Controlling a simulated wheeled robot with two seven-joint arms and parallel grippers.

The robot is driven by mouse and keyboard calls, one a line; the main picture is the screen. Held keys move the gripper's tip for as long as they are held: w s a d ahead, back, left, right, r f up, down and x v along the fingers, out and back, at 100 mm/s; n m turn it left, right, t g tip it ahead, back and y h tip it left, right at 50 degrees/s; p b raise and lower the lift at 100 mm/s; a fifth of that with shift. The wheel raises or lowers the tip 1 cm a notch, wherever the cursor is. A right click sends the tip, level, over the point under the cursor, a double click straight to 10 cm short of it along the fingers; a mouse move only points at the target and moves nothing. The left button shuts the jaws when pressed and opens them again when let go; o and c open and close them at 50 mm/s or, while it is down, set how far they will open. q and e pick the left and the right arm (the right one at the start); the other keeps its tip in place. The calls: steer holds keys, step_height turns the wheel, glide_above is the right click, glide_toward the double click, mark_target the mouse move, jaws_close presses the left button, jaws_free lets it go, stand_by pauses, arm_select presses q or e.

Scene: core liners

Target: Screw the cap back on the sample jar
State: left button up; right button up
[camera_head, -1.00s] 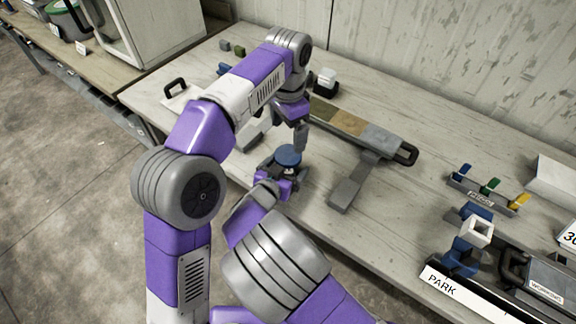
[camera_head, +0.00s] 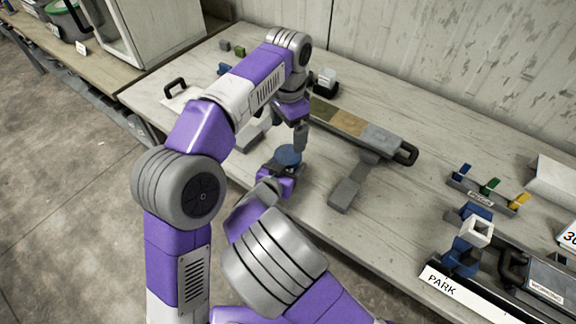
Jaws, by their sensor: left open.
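A round blue cap (camera_head: 288,155) shows near the front edge of the bench, at the fingers of my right gripper (camera_head: 283,170). The jar body cannot be made out; my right gripper and its wrist hide what is under the cap. Whether the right fingers are shut on anything cannot be told. My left gripper (camera_head: 300,138) comes down from above, just over and to the right of the cap, with its jaws open. Whether a left finger touches the cap is unclear.
A core tray (camera_head: 350,123) with brown and grey sections lies behind the grippers on grey supports. To the right stand a rack with coloured clips (camera_head: 487,190) and a PARK-labelled holder (camera_head: 443,281). A black-handled item (camera_head: 182,92) lies at the far left. Bare bench top lies front right of the tray.

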arm_select(q)
steer(key=n, duration=1)
steer(key=shift+n, duration=0.3)
steer(key=n, duration=0.9)
steer(key=shift+n, duration=0.3)
steer(key=n, duration=0.5)
steer(key=shift+n, duration=0.4)
steer(key=n, duration=0.3)
steer(key=shift+n, duration=0.4)
steer(key=n, duration=0.5)
steer(key=shift+n, duration=0.3)
steer(key=n, duration=0.5)
